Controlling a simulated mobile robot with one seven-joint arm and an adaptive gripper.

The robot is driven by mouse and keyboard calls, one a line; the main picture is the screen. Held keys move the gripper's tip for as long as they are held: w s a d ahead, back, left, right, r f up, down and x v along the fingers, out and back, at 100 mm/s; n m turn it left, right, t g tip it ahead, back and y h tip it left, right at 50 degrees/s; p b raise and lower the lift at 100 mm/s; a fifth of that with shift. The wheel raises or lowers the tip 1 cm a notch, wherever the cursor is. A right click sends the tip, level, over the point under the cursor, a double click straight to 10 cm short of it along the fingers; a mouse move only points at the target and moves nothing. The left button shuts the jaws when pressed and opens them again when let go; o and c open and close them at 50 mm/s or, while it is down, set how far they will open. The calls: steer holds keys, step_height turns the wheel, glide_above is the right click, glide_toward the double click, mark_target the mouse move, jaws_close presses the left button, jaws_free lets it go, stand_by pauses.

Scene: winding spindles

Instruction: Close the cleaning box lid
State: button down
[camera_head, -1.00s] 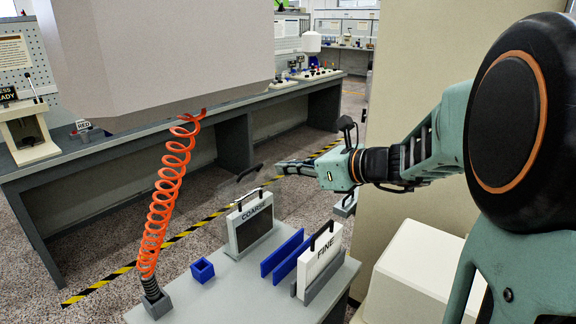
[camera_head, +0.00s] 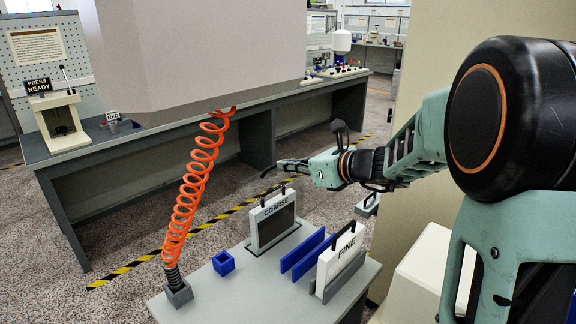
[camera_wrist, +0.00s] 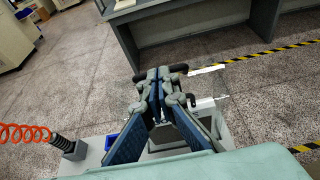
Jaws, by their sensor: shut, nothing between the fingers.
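No part in view is clearly marked as the cleaning box lid. A large pale grey box-like body (camera_head: 195,50) fills the upper left of the head view, with its top cut off. I cannot tell whether it is the cleaning box or where its lid is. My gripper (camera_head: 280,166) is shut and empty, reaching left above the far side of the COARSE panel (camera_head: 275,217). In the wrist view the dark fingers of my gripper (camera_wrist: 157,84) meet at the tips, with grey floor beyond.
An orange coiled hose (camera_head: 195,185) runs from the grey body to a grey table (camera_head: 240,297). On it stand a blue cup (camera_head: 223,264), blue plates (camera_head: 303,252) and a FINE panel (camera_head: 340,258). A beige wall (camera_head: 440,60) stands beside my arm. A long bench (camera_head: 130,150) lies behind.

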mark_target(274, 175)
steer(key=shift+r, duration=0.15)
steer(key=p, duration=0.2)
steer(key=shift+w+a+g+h+p, duration=0.2)
steer(key=shift+a+g+h+p, duration=0.1)
steer(key=shift+p, duration=0.1)
steer(key=shift+w+a+p, duration=0.2)
steer(key=shift+w+p, duration=0.05)
steer(key=shift+p, duration=0.45)
steer(key=shift+r+b+x, duration=0.15)
steer(key=shift+b+x, duration=0.05)
steer(key=shift+x, duration=0.65)
steer(key=shift+r+b+x, duration=0.15)
steer(key=shift+x, duration=0.7)
steer(key=shift+w+a+r, duration=0.1)
steer(key=shift+w, duration=0.05)
